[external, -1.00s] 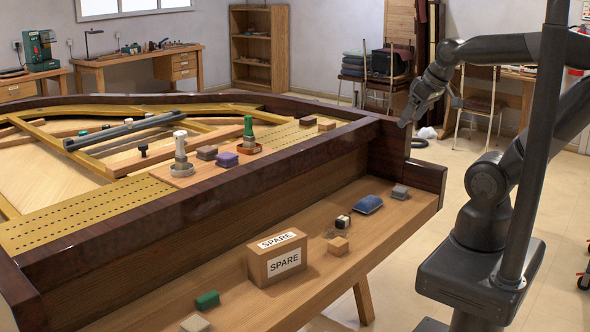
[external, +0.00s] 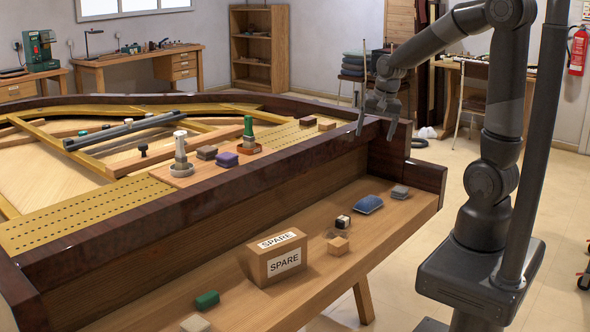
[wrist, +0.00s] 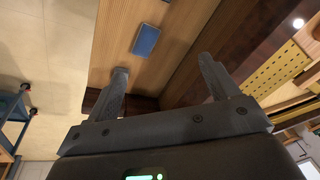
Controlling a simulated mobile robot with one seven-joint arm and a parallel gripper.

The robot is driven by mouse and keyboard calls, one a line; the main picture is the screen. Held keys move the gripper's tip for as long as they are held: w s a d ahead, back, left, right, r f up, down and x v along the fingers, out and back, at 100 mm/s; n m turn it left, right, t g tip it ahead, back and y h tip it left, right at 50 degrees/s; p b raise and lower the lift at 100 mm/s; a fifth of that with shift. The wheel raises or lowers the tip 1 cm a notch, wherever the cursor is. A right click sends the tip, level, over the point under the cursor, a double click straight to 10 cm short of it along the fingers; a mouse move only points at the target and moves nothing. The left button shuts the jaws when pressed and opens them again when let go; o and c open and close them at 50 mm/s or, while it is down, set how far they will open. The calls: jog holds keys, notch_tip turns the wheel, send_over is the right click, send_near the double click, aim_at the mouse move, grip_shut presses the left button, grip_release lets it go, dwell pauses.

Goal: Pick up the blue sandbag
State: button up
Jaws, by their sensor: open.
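The blue sandbag (external: 368,204) is a small flat blue pad lying on the wooden key shelf, toward its right end. In the wrist view the blue sandbag (wrist: 146,40) lies on the shelf beyond the fingertips, a little left of the middle of the gap. My gripper (external: 376,119) is open and empty, pointing down above the right end of the dark piano rim, higher than the sandbag and apart from it. Its two spread fingers (wrist: 163,66) show in the wrist view with nothing between them.
On the shelf (external: 300,315), a grey block (external: 399,192) lies right of the sandbag. A small black-and-white item (external: 343,221), a tan block (external: 338,246) and a SPARE box (external: 275,259) are to its left. The dark piano rim (external: 210,205) rises behind the shelf.

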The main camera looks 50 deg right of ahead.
jog(key=w+d+f+m+g, duration=0.2)
jog(key=w+d+f+m, duration=0.3)
jog(key=f, duration=0.5)
jog(key=m, duration=0.3)
send_over(369, 197)
notch_tip(369, 197, down, 8)
jog(key=shift+g, duration=0.3)
jog(key=f, duration=0.6)
jog(key=shift+w+a, duration=0.1)
jog(key=shift+a, duration=0.2)
jog(key=f, duration=0.4)
jog(key=shift+s+d, duration=0.15)
jog(key=shift+s, duration=0.1)
jog(key=shift+f, duration=0.7)
jog(key=shift+w, duration=0.1)
jog(key=c, duration=1.3)
jog(key=shift+r, duration=0.15)
